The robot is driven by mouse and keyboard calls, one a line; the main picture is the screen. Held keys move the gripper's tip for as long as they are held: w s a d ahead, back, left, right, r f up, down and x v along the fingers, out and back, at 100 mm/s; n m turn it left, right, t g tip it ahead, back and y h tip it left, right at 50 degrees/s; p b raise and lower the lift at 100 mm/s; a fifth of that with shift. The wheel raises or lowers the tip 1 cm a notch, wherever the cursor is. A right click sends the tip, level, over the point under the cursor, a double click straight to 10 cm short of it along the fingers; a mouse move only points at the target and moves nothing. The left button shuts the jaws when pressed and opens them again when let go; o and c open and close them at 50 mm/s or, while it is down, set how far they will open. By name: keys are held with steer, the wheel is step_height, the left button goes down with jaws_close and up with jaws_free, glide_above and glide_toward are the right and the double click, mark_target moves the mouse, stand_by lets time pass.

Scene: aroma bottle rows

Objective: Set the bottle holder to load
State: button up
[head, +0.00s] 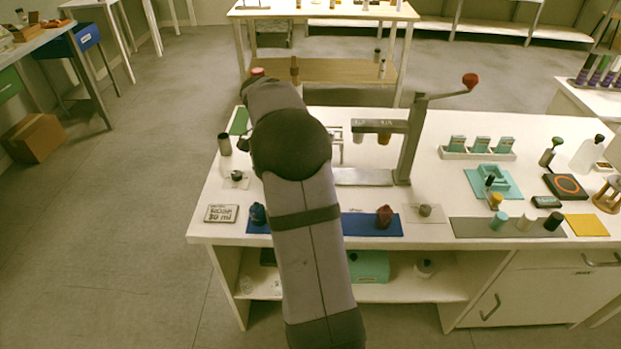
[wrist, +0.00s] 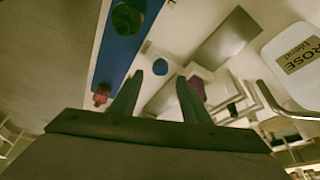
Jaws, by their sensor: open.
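A metal press stand (head: 410,140) with a crank and red knob (head: 470,81) stands on the white bench, right of my arm in the head view. Its crossbar carries an amber part (head: 384,138), above a flat grey base (head: 362,177). A small pale bracket (head: 338,152) shows at the base's left end, partly behind my arm. I cannot tell whether it is the bottle holder, or its setting. My gripper (wrist: 162,88) is open in the wrist view, with nothing between its fingers. A thin metal frame (wrist: 257,98) lies right of the fingers there. My arm hides the gripper in the head view.
A dark red bottle (head: 384,216) stands on a blue mat (head: 362,228) in front of the press. A label card (head: 221,213) lies at the front left.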

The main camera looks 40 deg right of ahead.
steer(key=shift+v, duration=1)
steer(key=s+a+r+n+t+y+p, duration=0.1)
steer(key=s+a+r+n+p, duration=0.1)
steer(key=a+n+p, duration=0.5)
steer(key=s+a+r+n+y+p, duration=0.15)
steer(key=a+n, duration=0.25)
steer(key=a, duration=0.6)
steer(key=s+a+r+n+y+p, duration=0.2)
steer(key=s+a+n+p, duration=0.5)
steer(key=s+a+n, duration=0.5)
step_height(320, 180, down, 19)
steer(key=s+b, duration=0.1)
steer(key=b, duration=1.8)
steer(key=shift+a+t, duration=0.4)
steer(key=shift+a, duration=0.05)
